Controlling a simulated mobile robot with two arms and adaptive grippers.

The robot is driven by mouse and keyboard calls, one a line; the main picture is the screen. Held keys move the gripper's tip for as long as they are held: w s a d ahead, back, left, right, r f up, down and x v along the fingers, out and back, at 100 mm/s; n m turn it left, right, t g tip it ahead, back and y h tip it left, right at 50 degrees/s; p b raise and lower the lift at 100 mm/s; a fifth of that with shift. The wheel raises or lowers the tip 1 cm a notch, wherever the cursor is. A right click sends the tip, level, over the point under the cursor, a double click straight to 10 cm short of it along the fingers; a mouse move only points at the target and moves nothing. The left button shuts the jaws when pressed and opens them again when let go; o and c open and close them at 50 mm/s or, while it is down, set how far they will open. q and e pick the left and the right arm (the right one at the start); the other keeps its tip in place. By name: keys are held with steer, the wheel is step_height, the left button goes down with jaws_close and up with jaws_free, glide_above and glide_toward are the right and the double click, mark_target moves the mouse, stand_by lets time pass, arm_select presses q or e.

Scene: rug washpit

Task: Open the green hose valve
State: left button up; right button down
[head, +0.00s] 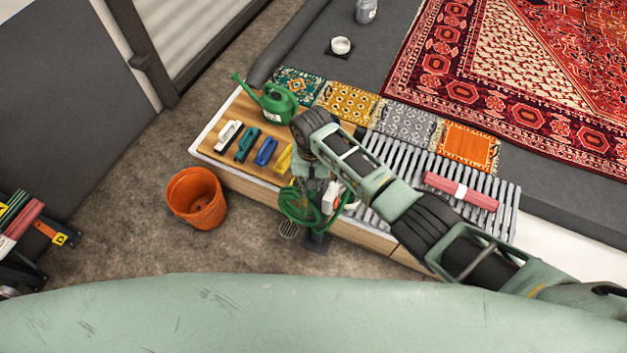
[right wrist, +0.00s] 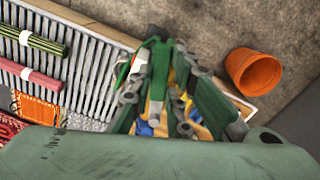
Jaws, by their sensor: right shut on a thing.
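A green hose (head: 297,209) hangs coiled at the near side of the wooden bench, by a dark post. My right gripper (head: 311,184) reaches down over this spot, partly covered by its own arm. In the right wrist view its dark and green fingers (right wrist: 160,62) are close together, with a narrow green piece (right wrist: 157,86) between them. I take this piece to be the green hose valve's handle. The valve body is mostly hidden behind the gripper, so I cannot tell how far the handle is turned. My left gripper is in neither view.
The bench has a slatted right half with a pink roll (head: 461,191), and brushes and a green watering can (head: 273,104) on its left. An orange bucket (head: 196,198) stands on the floor to the left. Small rugs and a large red rug (head: 520,70) lie behind.

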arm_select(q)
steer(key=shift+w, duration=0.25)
arm_select(e)
steer(key=shift+w, duration=0.1)
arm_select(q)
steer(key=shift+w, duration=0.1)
arm_select(e)
steer(key=c, duration=1.6)
jaws_free()
steer(key=shift+c, duration=0.2)
steer(key=shift+r, duration=0.2)
step_height(320, 180, up, 12)
steer(key=shift+f, duration=0.15)
steer(key=shift+f, duration=0.1)
